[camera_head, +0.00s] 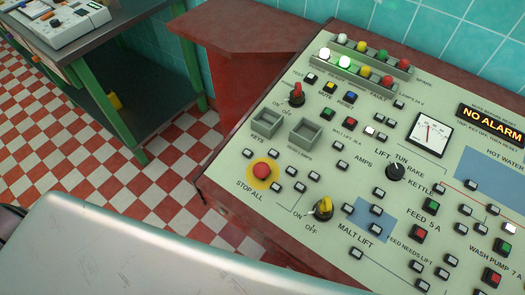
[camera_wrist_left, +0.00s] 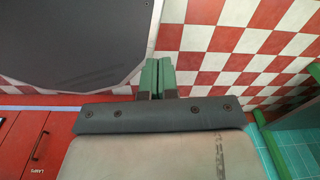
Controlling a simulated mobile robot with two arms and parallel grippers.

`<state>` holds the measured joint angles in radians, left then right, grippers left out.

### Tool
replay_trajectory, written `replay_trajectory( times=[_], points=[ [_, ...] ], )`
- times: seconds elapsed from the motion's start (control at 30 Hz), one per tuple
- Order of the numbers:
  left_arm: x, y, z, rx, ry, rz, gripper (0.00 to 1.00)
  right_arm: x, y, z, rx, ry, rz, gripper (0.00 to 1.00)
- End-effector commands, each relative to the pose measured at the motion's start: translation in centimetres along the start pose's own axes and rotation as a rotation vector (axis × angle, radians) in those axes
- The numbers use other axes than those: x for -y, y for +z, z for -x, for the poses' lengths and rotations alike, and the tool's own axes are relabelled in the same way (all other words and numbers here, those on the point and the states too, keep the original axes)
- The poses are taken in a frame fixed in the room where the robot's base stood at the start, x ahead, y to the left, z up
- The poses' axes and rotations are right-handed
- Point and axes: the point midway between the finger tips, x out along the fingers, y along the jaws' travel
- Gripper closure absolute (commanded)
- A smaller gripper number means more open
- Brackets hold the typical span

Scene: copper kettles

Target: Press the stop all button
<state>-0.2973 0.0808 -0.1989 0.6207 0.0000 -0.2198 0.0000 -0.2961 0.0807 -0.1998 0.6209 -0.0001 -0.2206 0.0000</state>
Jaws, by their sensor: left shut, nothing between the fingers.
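The stop all button (camera_head: 262,170) is a red mushroom button on a yellow disc. It sits at the near left edge of the pale green control panel (camera_head: 330,160), with "STOP ALL" printed below it. Nothing covers it in the head view. My left gripper (camera_wrist_left: 157,62) shows in the left wrist view as two green fingers closed together with nothing between them. The checkered floor lies beyond the fingers, and the button is not visible in that view. I cannot make out the left gripper in the head view. My right gripper is in neither view.
Beside the button are a yellow rotary switch (camera_head: 323,208), two grey key trays and several small square buttons. A red ledge (camera_head: 240,35) and a green-legged table (camera_head: 120,45) stand at the back left. Red-and-white floor (camera_head: 130,160) lies open left of the panel.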

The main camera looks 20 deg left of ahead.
Motion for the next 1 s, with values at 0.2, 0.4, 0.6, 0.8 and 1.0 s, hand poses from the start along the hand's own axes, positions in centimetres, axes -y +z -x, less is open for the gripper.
replay_trajectory(
  times=[0.2,0.4,0.6,0.8,1.0],
  points=[
    [-0.1,0.8,0.0,0.012,0.002,-0.001,1.0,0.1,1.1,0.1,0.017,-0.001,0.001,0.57],
    [0.0,-2.3,2.4,-0.017,0.003,-0.009,1.0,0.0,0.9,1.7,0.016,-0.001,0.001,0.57],
    [0.1,-11.2,10.9,-0.089,0.012,-0.045,1.0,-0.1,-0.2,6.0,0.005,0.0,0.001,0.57],
    [0.3,-19.1,22.5,-0.162,0.028,-0.101,1.0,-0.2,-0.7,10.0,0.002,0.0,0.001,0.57],
    [0.2,-23.6,33.7,-0.224,0.043,-0.161,1.0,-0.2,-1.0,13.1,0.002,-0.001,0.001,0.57]
  ],
)
